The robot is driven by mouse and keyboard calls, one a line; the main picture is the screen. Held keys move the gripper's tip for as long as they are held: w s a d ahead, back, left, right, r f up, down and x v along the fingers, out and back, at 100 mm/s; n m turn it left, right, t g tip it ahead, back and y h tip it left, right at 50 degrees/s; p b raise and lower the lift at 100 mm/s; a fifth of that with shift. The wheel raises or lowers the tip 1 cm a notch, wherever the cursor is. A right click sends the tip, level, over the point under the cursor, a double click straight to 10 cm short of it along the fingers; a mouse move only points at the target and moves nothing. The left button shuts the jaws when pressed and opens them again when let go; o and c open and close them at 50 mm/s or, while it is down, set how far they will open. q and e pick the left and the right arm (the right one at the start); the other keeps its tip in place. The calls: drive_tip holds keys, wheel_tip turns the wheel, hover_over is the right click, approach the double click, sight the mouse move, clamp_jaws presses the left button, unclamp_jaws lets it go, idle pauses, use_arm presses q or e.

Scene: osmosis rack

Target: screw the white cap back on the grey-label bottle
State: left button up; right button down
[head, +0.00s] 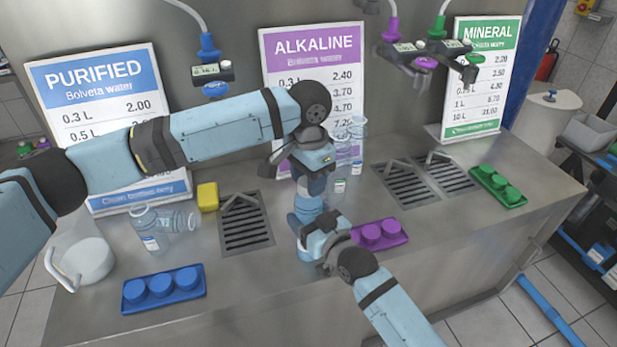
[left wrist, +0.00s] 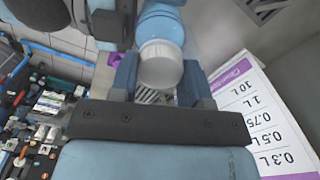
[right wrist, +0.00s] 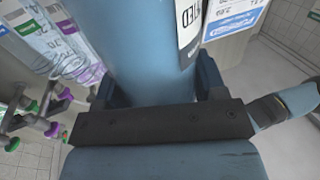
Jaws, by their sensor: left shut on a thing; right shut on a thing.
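The white cap (left wrist: 160,64) sits between the fingers of my left gripper (left wrist: 160,80) in the left wrist view, and the gripper is shut on it. It lines up with the end of a blue bottle (left wrist: 161,27); I cannot tell whether it is threaded. In the head view my left gripper (head: 312,168) points down above the bottle (head: 308,206) and hides the cap. My right gripper (head: 328,258) is shut around the lower bottle body. In the right wrist view the bottle (right wrist: 140,50) fills the space between the fingers, with part of its label (right wrist: 189,25) visible.
Clear bottles (head: 165,222) are on the left of the steel counter, with others (head: 342,160) behind my grippers. A blue cap tray (head: 163,303) is at front left, a purple one (head: 380,242) just right of the bottle, and a green one (head: 498,190) far right. A yellow block (head: 207,197) stands behind.

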use_arm(q)
drive_tip(key=o, duration=1.1)
drive_tip(key=shift+r, duration=0.1)
wheel_tip(320, 180, up, 12)
use_arm(e)
drive_tip(key=shift+c, duration=0.6)
unclamp_jaws()
use_arm(q)
drive_tip(key=shift+f, duration=0.25)
use_arm(e)
drive_tip(key=v, duration=1.3)
drive_tip(key=shift+s+d, duration=0.25)
drive_tip(key=shift+s, duration=0.05)
